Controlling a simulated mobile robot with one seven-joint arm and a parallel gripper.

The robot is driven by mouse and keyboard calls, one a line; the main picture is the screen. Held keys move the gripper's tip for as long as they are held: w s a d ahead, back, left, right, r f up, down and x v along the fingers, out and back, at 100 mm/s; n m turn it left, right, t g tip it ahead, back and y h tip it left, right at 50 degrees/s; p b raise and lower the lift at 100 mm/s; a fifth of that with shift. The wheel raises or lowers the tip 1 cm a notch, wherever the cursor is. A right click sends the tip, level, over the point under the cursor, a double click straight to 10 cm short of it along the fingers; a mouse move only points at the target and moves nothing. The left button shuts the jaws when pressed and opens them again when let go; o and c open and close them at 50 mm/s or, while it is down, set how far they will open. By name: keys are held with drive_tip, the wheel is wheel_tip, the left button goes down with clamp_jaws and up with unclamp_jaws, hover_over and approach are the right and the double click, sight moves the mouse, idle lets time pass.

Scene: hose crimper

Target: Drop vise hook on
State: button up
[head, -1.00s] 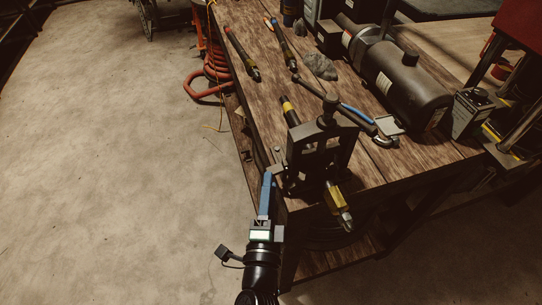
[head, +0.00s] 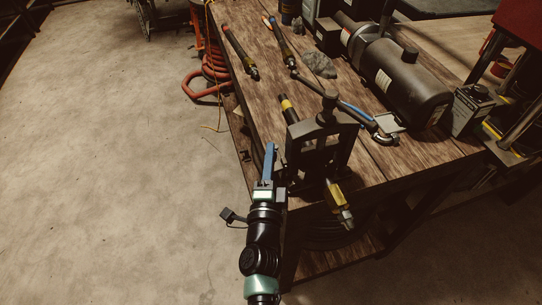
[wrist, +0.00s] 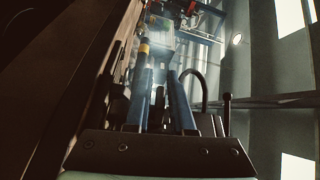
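The dark pipe vise (head: 325,125) stands upright on the near corner of the wooden bench, with a handle on top. A dark hose with a yellow band (head: 287,108) lies behind it, and a yellow fitting (head: 335,192) sticks out in front. I cannot clearly make out the vise hook; the vise's left side is partly behind my gripper. My gripper (head: 270,148) is just left of the vise, its blue fingers pointing up along that side. In the wrist view its fingers (wrist: 161,95) stand apart with nothing visible held between them. The yellow-banded hose (wrist: 144,48) shows beyond the left finger.
On the bench (head: 262,95) lie two hoses (head: 239,51) (head: 281,45), a grey rag (head: 319,65) and a blue-handled tool (head: 358,114). A large dark cylindrical machine (head: 402,82) is at the right. The floor (head: 120,170) to the left is clear.

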clamp_jaws()
drive_tip(key=shift+f+b, duration=0.15)
drive_tip(key=shift+b, duration=0.15)
drive_tip(key=shift+d+n+b, duration=0.1)
drive_tip(key=shift+n+b, duration=0.5)
drive_tip(key=shift+b, duration=0.25)
drive_tip(key=shift+o, duration=2)
unclamp_jaws()
